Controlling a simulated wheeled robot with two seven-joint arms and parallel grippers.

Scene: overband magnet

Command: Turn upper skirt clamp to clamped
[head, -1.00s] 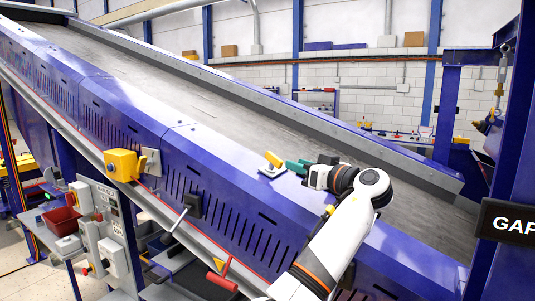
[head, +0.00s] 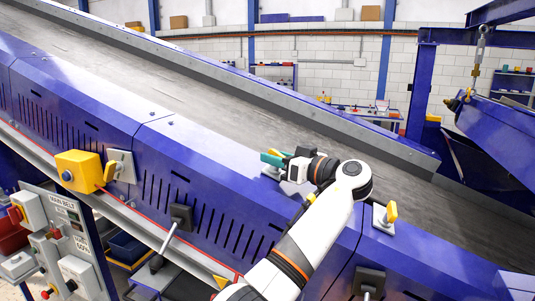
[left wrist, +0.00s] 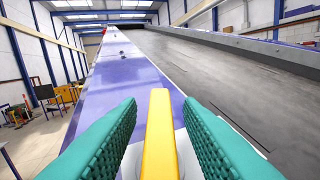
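The upper skirt clamp (head: 271,152) is a yellow handle on a pale plate, on the blue skirt beside the belt. My left gripper (head: 275,160) has teal fingers and is at this handle, partly hiding it in the head view. In the left wrist view the yellow handle (left wrist: 159,130) stands between the two open fingers (left wrist: 160,120), with a gap visible on each side. A second clamp (head: 391,212) with a yellow handle is lower down the skirt, to the right of my left forearm. My right gripper is not in view.
The grey belt (head: 230,110) slopes down to the right behind the skirt. A yellow box (head: 77,171) and a control panel (head: 62,245) are at the left. A blue hanging unit (head: 500,125) is at the right.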

